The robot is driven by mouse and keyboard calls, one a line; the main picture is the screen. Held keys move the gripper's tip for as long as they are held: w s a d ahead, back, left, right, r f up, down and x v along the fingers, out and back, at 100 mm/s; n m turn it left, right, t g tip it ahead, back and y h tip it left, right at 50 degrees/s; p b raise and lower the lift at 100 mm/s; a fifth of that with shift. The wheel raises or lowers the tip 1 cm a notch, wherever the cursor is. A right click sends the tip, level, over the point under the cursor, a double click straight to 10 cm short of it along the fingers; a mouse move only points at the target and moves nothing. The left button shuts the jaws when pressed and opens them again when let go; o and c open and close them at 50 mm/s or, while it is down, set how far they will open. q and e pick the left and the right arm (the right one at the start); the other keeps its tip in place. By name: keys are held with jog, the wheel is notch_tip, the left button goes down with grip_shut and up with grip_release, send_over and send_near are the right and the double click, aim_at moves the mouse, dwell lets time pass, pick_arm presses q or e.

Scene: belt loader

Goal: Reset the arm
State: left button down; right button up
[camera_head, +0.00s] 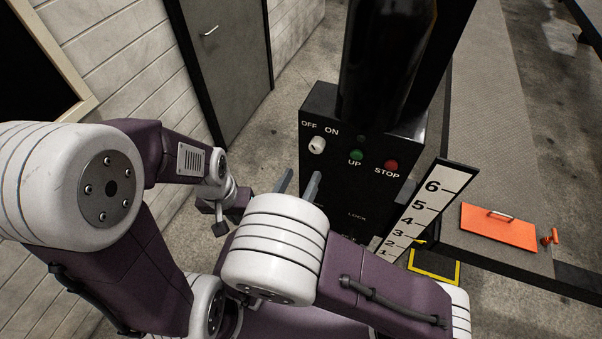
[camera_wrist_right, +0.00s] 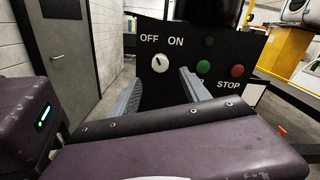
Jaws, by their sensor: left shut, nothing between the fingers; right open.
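The black control panel (camera_head: 345,185) stands ahead, with a white OFF/ON knob (camera_head: 317,145), a green UP button (camera_head: 356,155) and a red STOP button (camera_head: 391,166). My right gripper (camera_head: 299,183) is open and empty in front of the panel, below the knob. In the right wrist view its two fingers (camera_wrist_right: 158,95) are spread wide, with the knob (camera_wrist_right: 160,63) above and between them, apart from both. My left gripper (camera_head: 222,215) is shut and empty, to the left of the right arm and clear of the panel. The knob's exact setting is hard to read.
A scale board numbered up to 6 (camera_head: 428,207) stands right of the panel. An orange plate with a handle (camera_head: 498,228) lies on the dark belt frame. A yellow floor outline (camera_head: 435,272) is below. A grey door (camera_head: 230,75) is at the back left.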

jog(key=s+d+f+m+g+h+b, duration=0.25)
jog(key=d+f+m+g, duration=0.4)
jog(key=d, duration=0.35)
jog(key=s+d+f+m+g+h+b, duration=0.1)
jog(key=d+f+m+g+h+b, duration=0.25)
jog(key=d+f+m+g, duration=0.45)
jog(key=s+d+f+m+g+y+b, duration=0.45)
jog(key=s+f+m+y, duration=0.2)
jog(key=m, duration=0.45)
jog(key=w+m+t+y+b, duration=0.1)
jog(key=m, duration=0.2)
jog(key=w+a+f+m+t+y+b, duration=0.1)
jog(key=w+m+y, duration=0.1)
jog(key=m, duration=0.2)
jog(key=w+m+t+y+b, duration=0.1)
jog(key=m+y, duration=0.1)
jog(key=m, duration=0.2)
jog(key=shift+w+a+f, duration=0.2)
jog(key=shift+a+f, duration=0.15)
jog(key=shift+a, duration=0.05)
